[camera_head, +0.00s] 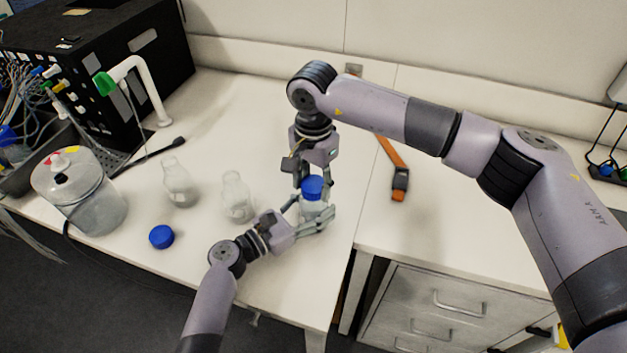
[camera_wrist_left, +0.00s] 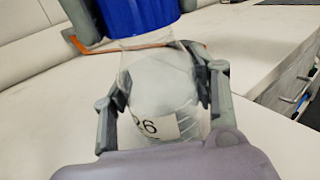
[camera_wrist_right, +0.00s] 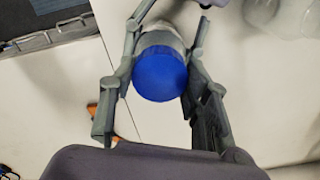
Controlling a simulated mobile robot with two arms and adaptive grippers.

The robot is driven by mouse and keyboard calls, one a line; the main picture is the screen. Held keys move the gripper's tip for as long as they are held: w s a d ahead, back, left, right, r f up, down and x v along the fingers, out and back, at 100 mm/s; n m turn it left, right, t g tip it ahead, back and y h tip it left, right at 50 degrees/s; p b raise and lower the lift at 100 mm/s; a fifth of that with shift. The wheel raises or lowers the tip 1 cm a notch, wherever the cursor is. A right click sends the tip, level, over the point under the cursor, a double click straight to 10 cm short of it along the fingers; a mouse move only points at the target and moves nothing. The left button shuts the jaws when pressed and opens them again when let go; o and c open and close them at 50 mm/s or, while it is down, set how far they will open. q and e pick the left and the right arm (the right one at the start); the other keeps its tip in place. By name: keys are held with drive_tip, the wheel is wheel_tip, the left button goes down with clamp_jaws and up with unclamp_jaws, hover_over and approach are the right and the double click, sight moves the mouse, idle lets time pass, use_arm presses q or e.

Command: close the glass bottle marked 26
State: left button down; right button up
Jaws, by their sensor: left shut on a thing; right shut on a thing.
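The clear glass bottle with a label ending in 6 (camera_wrist_left: 150,100) is upright between the fingers of my left gripper (camera_head: 318,224), which is shut on it. It also shows in the head view (camera_head: 311,209), partly behind the fingers. A blue cap (camera_head: 313,186) is at the bottle's mouth; it also shows in the left wrist view (camera_wrist_left: 138,14) and right wrist view (camera_wrist_right: 160,73). My right gripper (camera_wrist_right: 160,92) comes from above and is shut on the cap. I cannot tell whether the cap is seated on the neck.
Two open clear bottles (camera_head: 180,186) (camera_head: 237,198) and a loose blue cap (camera_head: 162,237) stand to the left. A lidded clear jar (camera_head: 80,195) is farther left. An orange and black tool (camera_head: 392,168) lies to the right. The bench front edge is close to my left arm.

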drive_tip(key=c, duration=0.4)
drive_tip(key=m, duration=1.4)
drive_tip(key=shift+m, duration=0.4)
drive_tip(key=m, duration=0.3)
drive_tip(key=shift+m, duration=0.4)
drive_tip(key=m, duration=0.5)
drive_tip(key=shift+m, duration=0.4)
drive_tip(key=o, duration=1.4)
